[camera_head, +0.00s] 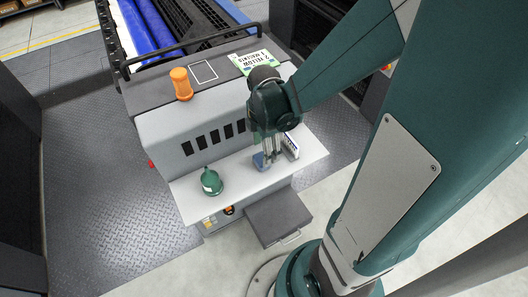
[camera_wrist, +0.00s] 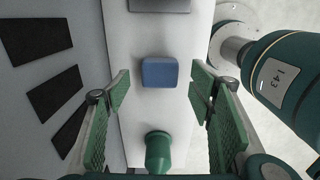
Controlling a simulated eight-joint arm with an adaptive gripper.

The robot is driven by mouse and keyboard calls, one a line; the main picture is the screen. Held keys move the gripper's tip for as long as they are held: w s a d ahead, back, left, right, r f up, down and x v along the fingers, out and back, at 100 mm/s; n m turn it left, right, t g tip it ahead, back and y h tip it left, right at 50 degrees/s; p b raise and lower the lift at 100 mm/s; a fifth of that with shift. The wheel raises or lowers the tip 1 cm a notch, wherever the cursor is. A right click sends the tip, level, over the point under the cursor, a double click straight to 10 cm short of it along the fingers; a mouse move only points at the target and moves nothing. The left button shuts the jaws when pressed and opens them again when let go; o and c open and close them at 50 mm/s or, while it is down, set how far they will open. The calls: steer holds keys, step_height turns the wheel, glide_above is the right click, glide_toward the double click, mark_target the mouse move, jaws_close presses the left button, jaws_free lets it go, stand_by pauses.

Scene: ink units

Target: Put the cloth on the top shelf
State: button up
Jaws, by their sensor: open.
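The cloth (camera_head: 261,161), a small blue folded block, lies on the white lower shelf (camera_head: 235,175) of the grey unit. In the wrist view the cloth (camera_wrist: 159,72) sits centred between the fingers, slightly beyond the tips. My gripper (camera_head: 269,150) is open and points down over it; in the wrist view the fingers (camera_wrist: 160,92) stand apart on either side with clear gaps. The dark top shelf (camera_head: 150,92) lies above the slotted front panel. It has a white outlined rectangle (camera_head: 204,72) with nothing in it. My gripper partly hides the cloth in the head view.
A green bottle-like object (camera_head: 211,181) stands left on the lower shelf, also in the wrist view (camera_wrist: 158,152). An orange canister (camera_head: 181,84) and a lettered sign (camera_head: 253,61) flank the outlined rectangle. A dark step (camera_head: 279,217) is below.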

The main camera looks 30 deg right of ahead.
step_height(320, 180, up, 7)
steer(key=p, duration=0.1)
steer(key=shift+f+p, duration=0.2)
steer(key=shift+p, duration=0.1)
steer(key=shift+r, duration=0.1)
stand_by(0.7)
step_height(320, 180, up, 8)
steer(key=m+t, duration=0.3)
steer(key=m, duration=0.5)
glide_above(257, 163)
steer(key=s+a+r+m+t, duration=0.3)
steer(key=r+m+t, duration=0.1)
steer(key=r+m, duration=0.4)
steer(key=shift+s+a+r+m, duration=0.15)
steer(key=shift+a+r+m, duration=0.15)
steer(key=shift+m, duration=0.7)
steer(key=shift+a+f, duration=0.1)
